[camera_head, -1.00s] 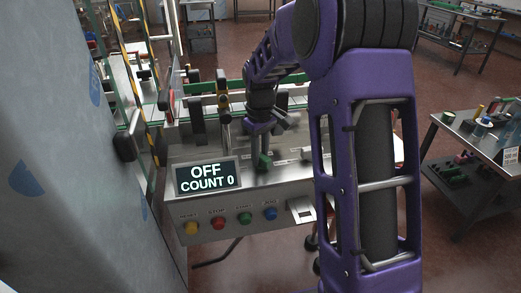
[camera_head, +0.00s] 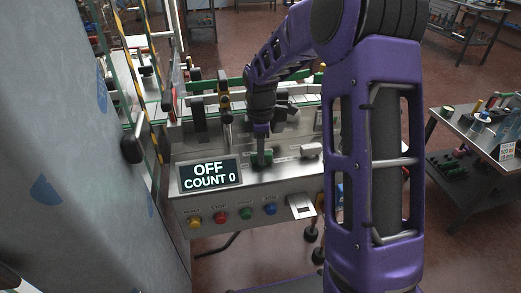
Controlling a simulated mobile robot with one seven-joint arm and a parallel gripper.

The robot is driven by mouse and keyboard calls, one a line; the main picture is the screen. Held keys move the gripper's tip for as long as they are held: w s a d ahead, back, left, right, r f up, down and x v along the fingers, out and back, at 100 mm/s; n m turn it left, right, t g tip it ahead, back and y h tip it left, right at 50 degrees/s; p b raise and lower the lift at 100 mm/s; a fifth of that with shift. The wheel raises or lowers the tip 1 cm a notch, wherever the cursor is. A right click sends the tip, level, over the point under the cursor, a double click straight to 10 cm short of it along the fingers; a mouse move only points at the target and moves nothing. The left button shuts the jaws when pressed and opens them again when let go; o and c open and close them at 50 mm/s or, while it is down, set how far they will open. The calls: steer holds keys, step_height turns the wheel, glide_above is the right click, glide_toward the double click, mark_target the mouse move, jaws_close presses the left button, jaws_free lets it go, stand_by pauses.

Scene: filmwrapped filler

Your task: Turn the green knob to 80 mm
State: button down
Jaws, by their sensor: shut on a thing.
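The green knob (camera_head: 262,159) sits on the slanted metal panel, just right of the display. My gripper (camera_head: 262,150) points down onto the knob and is shut on it. The fingers hide part of the knob, and its pointer and scale are too small to read. The display (camera_head: 210,175) reads OFF and COUNT 0.
Below are a yellow button (camera_head: 194,222), a red button (camera_head: 221,217), a green button (camera_head: 246,213) and a blue button (camera_head: 270,208). A light block (camera_head: 312,149) sits right of the knob. A grey film-patterned surface (camera_head: 75,190) stands close at left. A tool table (camera_head: 480,130) is at right.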

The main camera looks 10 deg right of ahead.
steer(key=shift+n, duration=0.7)
steer(key=c, duration=0.7)
jaws_free()
step_height(320, 180, up, 18)
steer(key=shift+f, duration=0.25)
steer(key=shift+f, duration=0.1)
